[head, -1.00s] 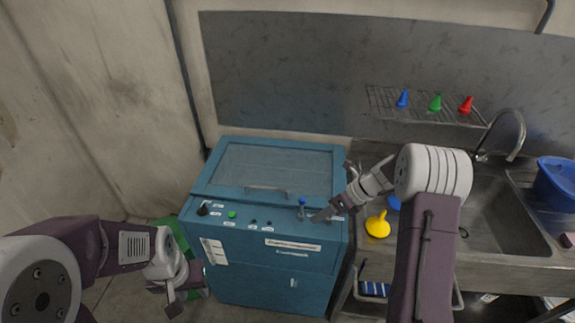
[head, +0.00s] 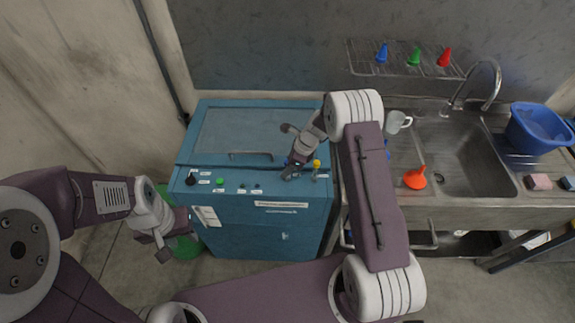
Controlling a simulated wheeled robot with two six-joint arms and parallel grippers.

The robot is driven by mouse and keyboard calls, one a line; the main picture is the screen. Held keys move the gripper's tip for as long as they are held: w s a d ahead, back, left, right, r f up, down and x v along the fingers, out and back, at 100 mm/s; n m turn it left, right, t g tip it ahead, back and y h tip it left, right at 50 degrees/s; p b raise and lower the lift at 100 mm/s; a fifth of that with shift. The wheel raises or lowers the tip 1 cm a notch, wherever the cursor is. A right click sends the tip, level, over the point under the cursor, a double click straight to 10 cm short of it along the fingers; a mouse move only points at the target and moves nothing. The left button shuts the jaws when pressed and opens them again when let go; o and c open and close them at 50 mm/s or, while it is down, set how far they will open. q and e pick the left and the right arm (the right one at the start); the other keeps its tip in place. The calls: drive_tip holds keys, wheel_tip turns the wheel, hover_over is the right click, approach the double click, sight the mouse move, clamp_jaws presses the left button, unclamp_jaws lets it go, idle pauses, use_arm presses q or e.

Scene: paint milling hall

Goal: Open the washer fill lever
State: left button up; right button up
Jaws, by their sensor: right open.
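The blue washer cabinet (head: 250,228) stands in the middle with its lid (head: 255,130) shut. Its front panel carries a blue-knobbed lever (head: 286,162) and a yellow-knobbed lever (head: 316,164), which stands upright. Their labels are too small to read, so I cannot tell which is the fill lever. My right gripper (head: 291,173) is open, its fingers down at the panel beside the blue-knobbed lever and partly covering it. I cannot tell whether they touch it. My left gripper (head: 163,251) hangs low, left of the washer, away from the levers.
A black knob (head: 191,179) and a green button (head: 221,181) sit on the panel's left. To the right are an orange funnel (head: 414,178), a white mug (head: 397,121), a sink (head: 465,155) and a blue basin (head: 540,128). A wire shelf (head: 400,68) holds coloured cones.

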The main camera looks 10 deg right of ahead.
drive_tip(key=shift+s+r, duration=0.15)
drive_tip(key=shift+s, duration=0.15)
drive_tip(key=shift+w, duration=0.2)
clamp_jaws()
drive_tip(key=shift+a, duration=0.1)
idle(0.8)
